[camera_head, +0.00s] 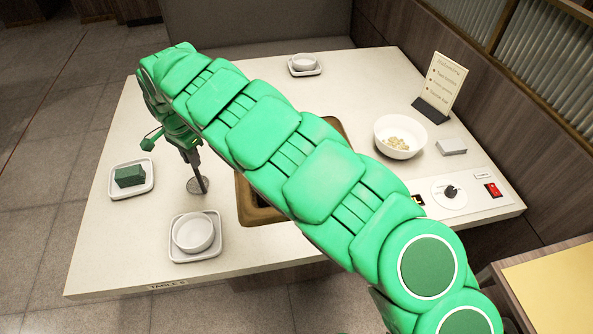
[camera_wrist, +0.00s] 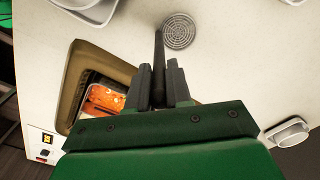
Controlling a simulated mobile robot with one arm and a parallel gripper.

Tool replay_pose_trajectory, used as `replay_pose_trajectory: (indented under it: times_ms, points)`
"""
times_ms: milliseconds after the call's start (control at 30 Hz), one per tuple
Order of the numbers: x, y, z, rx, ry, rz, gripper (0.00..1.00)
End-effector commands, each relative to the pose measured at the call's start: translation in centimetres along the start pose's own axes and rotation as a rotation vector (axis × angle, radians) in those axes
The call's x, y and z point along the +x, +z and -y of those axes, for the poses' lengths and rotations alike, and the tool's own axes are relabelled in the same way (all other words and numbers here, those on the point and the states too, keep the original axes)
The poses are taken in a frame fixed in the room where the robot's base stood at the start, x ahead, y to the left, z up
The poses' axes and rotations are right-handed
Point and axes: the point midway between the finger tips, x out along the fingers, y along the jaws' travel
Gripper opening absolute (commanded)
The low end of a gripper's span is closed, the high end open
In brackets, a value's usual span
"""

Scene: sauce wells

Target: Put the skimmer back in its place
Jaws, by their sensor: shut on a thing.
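The skimmer has a dark handle and a round perforated grey disc. My gripper (camera_wrist: 158,82) is shut on the handle, and the disc (camera_wrist: 178,31) shows beyond the fingertips in the wrist view. In the head view my gripper (camera_head: 187,143) is over the left part of the table, and the skimmer's disc (camera_head: 198,185) hangs below it, left of the brown-rimmed well. I cannot tell whether the disc touches the table. The well (camera_head: 246,206) is mostly hidden behind my arm; the wrist view shows its rim (camera_wrist: 72,82) and orange contents (camera_wrist: 103,99).
A square dish with a green block (camera_head: 130,176) is left of the disc. A white bowl on a square saucer (camera_head: 193,233) stands in front; another bowl (camera_head: 304,63) is at the back. A bowl of pale pieces (camera_head: 400,136), a sign (camera_head: 440,85) and a knob (camera_head: 450,192) are right.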

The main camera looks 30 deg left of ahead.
Motion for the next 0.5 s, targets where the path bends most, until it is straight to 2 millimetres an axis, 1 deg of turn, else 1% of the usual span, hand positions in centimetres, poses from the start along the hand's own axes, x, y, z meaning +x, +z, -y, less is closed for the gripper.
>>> replay_pose_trajectory:
  times_ms: [233,267,400,433,500]
  points:
    - [0.07,0.01,0.0,0.0,0.0,0.0,0.0]
    - [0.08,0.01,0.0,0.0,0.0,0.0,0.24]
    - [0.06,0.01,0.01,0.0,0.0,0.0,0.45]
    - [0.06,0.01,0.01,0.0,0.0,0.0,0.49]
    - [0.05,0.01,0.01,0.0,0.0,0.0,0.49]
